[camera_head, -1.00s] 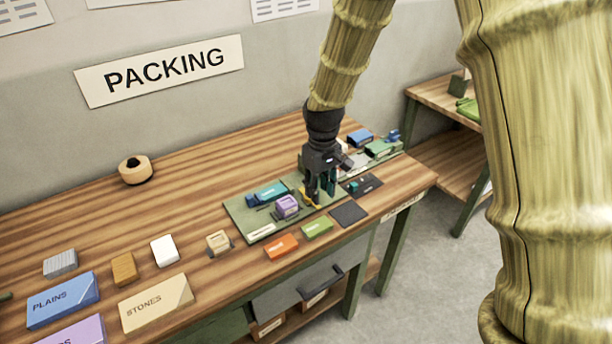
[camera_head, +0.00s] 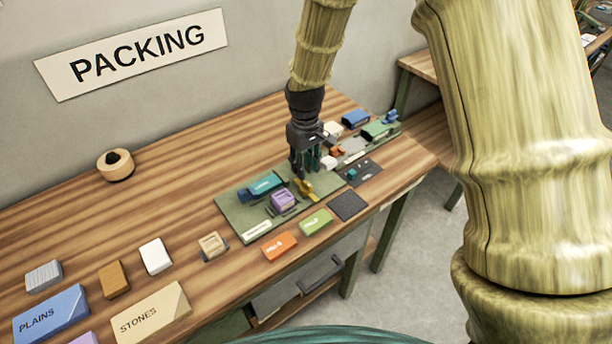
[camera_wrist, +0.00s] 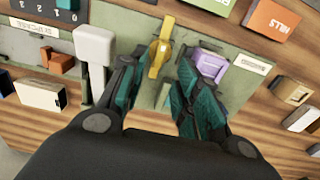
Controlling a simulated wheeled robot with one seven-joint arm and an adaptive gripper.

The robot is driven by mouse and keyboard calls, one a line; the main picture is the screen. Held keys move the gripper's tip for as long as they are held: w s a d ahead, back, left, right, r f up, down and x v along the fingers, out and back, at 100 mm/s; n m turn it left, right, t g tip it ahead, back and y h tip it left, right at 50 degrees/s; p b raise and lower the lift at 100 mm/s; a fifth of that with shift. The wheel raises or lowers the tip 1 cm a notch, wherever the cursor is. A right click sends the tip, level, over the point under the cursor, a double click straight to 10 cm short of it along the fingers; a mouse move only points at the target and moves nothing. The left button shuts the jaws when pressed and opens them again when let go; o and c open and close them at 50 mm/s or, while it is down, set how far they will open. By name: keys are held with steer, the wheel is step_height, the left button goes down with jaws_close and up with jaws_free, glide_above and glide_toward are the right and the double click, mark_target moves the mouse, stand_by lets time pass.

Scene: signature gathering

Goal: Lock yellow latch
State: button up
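The yellow latch (camera_head: 305,187) is on the green board (camera_head: 236,219). In the wrist view the yellow latch (camera_wrist: 162,48) lies just beyond my fingertips, with its long side running up the picture. My gripper (camera_head: 304,170) is over the board beside the latch. In the wrist view my gripper (camera_wrist: 158,72) has its two teal fingers apart, with nothing between the pads. The latch shows in the gap ahead of them. Whether a finger touches the latch I cannot tell.
A purple block (camera_head: 284,201) and a teal block (camera_head: 266,184) sit on the board close to the latch. A white block (camera_wrist: 94,46) stands near the left finger. Orange (camera_head: 280,246) and green (camera_head: 316,222) blocks lie in front. The left tabletop has free room.

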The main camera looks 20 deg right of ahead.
mark_target(306, 182)
steer(key=f, duration=0.2)
steer(key=f+p, duration=0.1)
steer(key=shift+s+d+f, duration=0.1)
steer(key=shift+s+f, duration=0.15)
steer(key=shift+f, duration=0.05)
steer(key=shift+f+p, duration=0.3)
steer(key=shift+f, duration=0.75)
steer(key=shift+w, duration=0.1)
jaws_close()
